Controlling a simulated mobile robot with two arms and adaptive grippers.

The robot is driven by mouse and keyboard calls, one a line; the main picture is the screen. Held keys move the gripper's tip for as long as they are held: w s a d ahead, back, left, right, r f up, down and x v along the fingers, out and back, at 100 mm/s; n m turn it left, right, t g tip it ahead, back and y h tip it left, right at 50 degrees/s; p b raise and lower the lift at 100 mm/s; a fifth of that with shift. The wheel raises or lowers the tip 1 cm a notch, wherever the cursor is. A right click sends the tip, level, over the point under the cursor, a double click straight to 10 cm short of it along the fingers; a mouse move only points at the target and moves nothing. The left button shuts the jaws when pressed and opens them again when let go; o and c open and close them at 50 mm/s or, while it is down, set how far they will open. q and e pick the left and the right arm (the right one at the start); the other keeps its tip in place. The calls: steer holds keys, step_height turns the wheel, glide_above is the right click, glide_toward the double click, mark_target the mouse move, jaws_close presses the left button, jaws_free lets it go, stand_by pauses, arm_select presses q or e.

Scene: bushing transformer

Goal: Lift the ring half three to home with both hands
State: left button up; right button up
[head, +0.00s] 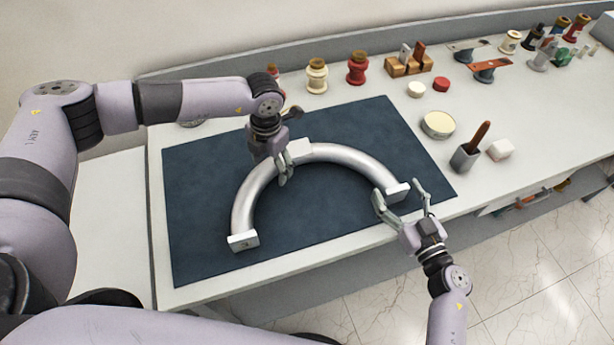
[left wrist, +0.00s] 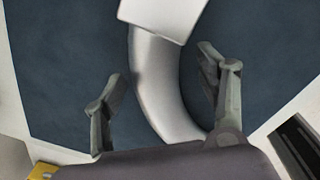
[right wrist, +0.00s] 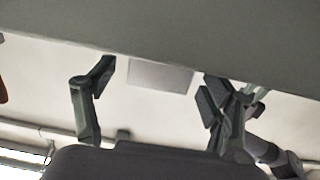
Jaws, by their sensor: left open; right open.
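The ring half (head: 345,155) is a silver half circle lying on a dark blue mat (head: 205,190). My left gripper (head: 284,170) is open at the arc, just left of the top block. In the left wrist view the silver arc (left wrist: 160,85) runs between its spread fingers. My right gripper (head: 399,188) is open at the right end block (head: 397,192). In the right wrist view a pale rectangular face (right wrist: 160,77) shows between its fingers; contact is unclear.
The bench's front edge runs near my right gripper.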

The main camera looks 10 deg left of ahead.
arm_select(q)
steer(key=shift+f, duration=0.55)
arm_select(e)
steer(key=shift+w+a, duration=0.25)
steer(key=shift+w, duration=0.15)
arm_select(q)
steer(key=shift+c, duration=0.3)
arm_select(e)
steer(key=shift+c, duration=0.5)
arm_select(q)
steer(key=c, duration=1.5)
arm_select(e)
steer(key=c, duration=1.4)
arm_select(q)
jaws_close()
arm_select(e)
jaws_close()
arm_select(q)
steer(key=shift+r, duration=0.1)
arm_select(e)
steer(key=shift+r, duration=0.1)
